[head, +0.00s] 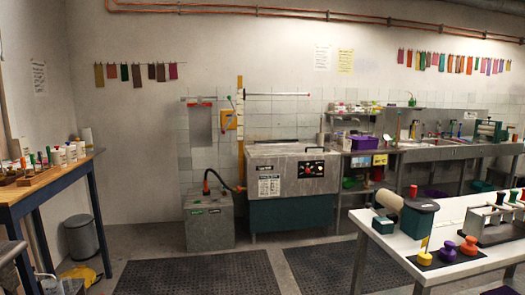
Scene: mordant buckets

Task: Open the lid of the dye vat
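The dye vat (292,178) is most likely the wide grey metal cabinet against the back wall in the head view. It has a dark green lower part, a black control panel with red and white knobs, and a white label sheet on its front. Its lid (280,148) seems to be the flat grey top, which lies level and looks shut.
A grey box unit (209,219) with a hose stands left of the vat. Dark floor mats (175,277) lie in front. A white table (455,270) with tools is at the right, a blue-framed workbench (40,193) at the left. A grey bin (82,238) stands beyond it.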

